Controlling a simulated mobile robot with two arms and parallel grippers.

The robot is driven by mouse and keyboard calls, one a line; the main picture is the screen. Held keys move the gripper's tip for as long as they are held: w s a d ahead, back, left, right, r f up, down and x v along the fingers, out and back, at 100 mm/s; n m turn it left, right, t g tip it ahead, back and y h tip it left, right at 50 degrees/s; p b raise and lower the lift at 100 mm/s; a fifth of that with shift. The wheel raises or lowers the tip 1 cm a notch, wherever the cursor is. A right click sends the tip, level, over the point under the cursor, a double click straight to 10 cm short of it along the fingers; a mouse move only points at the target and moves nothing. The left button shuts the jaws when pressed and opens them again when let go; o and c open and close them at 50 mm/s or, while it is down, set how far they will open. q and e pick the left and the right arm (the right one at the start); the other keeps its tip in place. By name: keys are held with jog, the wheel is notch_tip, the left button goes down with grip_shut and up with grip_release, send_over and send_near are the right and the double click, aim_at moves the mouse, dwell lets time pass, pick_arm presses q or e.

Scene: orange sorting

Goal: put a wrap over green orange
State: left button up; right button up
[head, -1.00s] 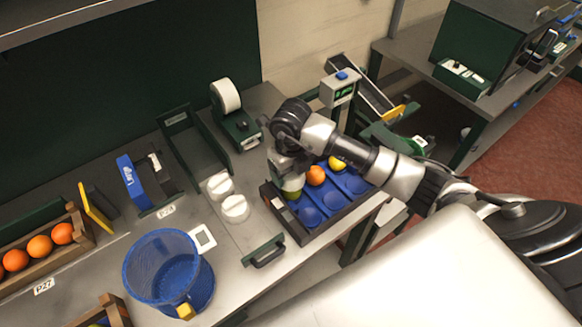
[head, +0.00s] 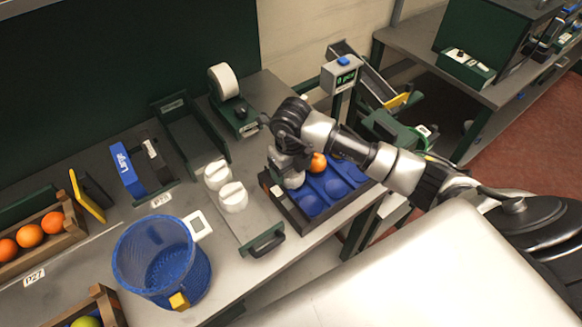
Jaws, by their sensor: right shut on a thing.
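My right gripper (head: 288,166) is over the back left part of the blue tray (head: 310,206), pointing down. It is shut on a pale wrap (head: 294,180), which is low over a cup of the tray. No green fruit shows at that cup; the wrap and gripper cover the spot, so I cannot tell how the wrap sits on the fruit. My left gripper is not in view.
An orange (head: 318,162) sits in the tray beside the gripper; front cups are empty. A blue mesh basket (head: 160,262), a wooden crate of oranges (head: 62,237) and a tape roll (head: 224,81) stand around. A green fruit (head: 86,322) lies in a lower left crate.

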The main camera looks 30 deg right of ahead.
jog(key=shift+f, duration=0.15)
jog(key=o, duration=0.9)
jog(key=shift+s, duration=0.15)
jog(key=shift+c, duration=0.2)
jog(key=shift+o, duration=0.3)
jog(key=shift+a+r+p, duration=0.1)
jog(key=shift+r+p, duration=0.5)
jog(key=shift+r, duration=0.15)
jog(key=shift+r+p, duration=2.2)
jog(key=shift+r, duration=1.15)
jog(key=shift+f, duration=0.1)
